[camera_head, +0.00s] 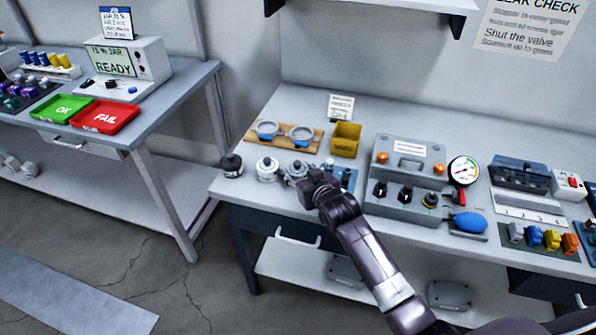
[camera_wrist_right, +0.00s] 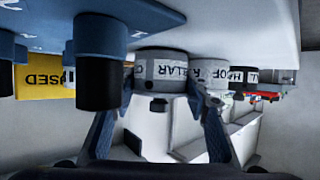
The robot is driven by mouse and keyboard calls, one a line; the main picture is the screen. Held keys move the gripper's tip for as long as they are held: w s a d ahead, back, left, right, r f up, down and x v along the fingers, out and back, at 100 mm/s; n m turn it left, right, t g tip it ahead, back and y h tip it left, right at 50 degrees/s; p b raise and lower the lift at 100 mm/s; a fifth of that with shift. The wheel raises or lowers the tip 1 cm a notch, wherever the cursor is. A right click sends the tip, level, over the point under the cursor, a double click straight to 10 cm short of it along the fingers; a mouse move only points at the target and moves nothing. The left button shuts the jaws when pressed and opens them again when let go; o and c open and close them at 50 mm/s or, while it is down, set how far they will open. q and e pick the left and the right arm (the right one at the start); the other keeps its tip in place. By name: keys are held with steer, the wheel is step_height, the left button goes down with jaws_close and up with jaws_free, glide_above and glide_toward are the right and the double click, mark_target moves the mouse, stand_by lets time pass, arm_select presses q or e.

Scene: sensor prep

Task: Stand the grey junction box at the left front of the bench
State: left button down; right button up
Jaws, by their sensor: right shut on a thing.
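A grey round body with a lettered white label, which looks like the grey junction box (camera_head: 296,169), is at the left front of the bench (camera_head: 300,99). My right gripper (camera_head: 310,182) reaches it from the front right and hides part of it. In the right wrist view, which is upside down, the box (camera_wrist_right: 160,70) sits between the two fingers of my right gripper (camera_wrist_right: 160,92), shut on it. It is upright, at or very close to the bench top; I cannot tell whether it touches. My left gripper is not in view.
A white round part (camera_head: 267,169) and a black one (camera_head: 231,166) stand just left of the box. A wooden board with two blue-ringed parts (camera_head: 283,139) and a yellow bin (camera_head: 345,140) are behind. A grey panel (camera_head: 405,170) with knobs stands to the right.

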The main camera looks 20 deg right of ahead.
steer(key=shift+f, duration=0.1)
steer(key=o, duration=1.3)
steer(key=shift+c, duration=0.2)
steer(key=shift+r, duration=0.2)
steer(key=v, duration=1.2)
steer(key=shift+f, duration=0.1)
